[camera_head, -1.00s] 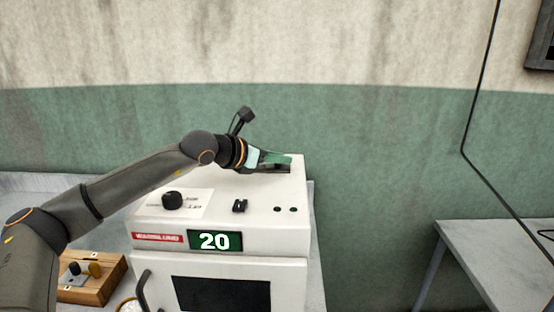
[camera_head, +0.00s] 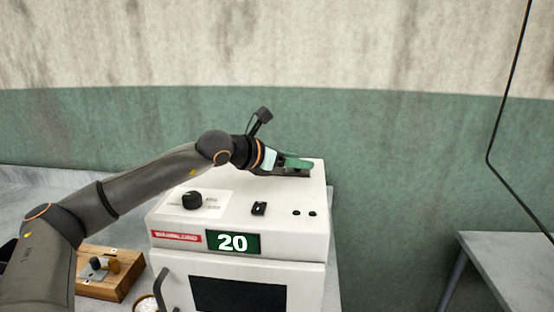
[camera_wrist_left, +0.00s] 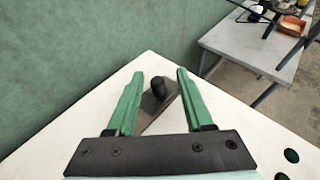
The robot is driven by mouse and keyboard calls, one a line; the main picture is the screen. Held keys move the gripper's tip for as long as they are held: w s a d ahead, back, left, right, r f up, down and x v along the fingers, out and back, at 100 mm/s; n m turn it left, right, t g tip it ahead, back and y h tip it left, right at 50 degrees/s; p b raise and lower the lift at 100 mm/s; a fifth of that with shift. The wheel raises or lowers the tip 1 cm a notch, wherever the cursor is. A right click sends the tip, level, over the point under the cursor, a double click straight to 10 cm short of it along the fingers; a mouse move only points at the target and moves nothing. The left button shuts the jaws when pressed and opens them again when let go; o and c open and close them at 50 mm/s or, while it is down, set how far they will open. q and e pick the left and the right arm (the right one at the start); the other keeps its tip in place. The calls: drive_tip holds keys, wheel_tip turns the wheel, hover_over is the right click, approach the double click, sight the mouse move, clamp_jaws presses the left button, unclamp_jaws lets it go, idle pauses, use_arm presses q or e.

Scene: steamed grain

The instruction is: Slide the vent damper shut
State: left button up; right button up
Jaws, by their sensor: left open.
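The vent damper (camera_wrist_left: 158,104) is a dark plate with a black knob (camera_wrist_left: 159,88) on top of the white oven (camera_head: 240,230). In the left wrist view the knob stands between the two green fingers of my left gripper (camera_wrist_left: 160,85), with a gap visible on each side. In the head view my left gripper (camera_head: 295,164) is at the back right of the oven top, and its fingers hide most of the damper. The gripper is open. My right gripper is not in view.
The oven front has a black dial (camera_head: 192,200), a small black switch (camera_head: 259,208) and a display reading 20 (camera_head: 232,242). A wooden box (camera_head: 110,275) lies on the counter at the left. A grey table (camera_head: 510,265) stands at the right, apart from the oven.

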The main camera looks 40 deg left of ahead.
use_arm(q)
drive_tip(key=b+v, duration=0.3)
drive_tip(key=v, duration=0.6)
drive_tip(key=shift+s, duration=0.2)
drive_tip(key=shift+v, duration=0.85)
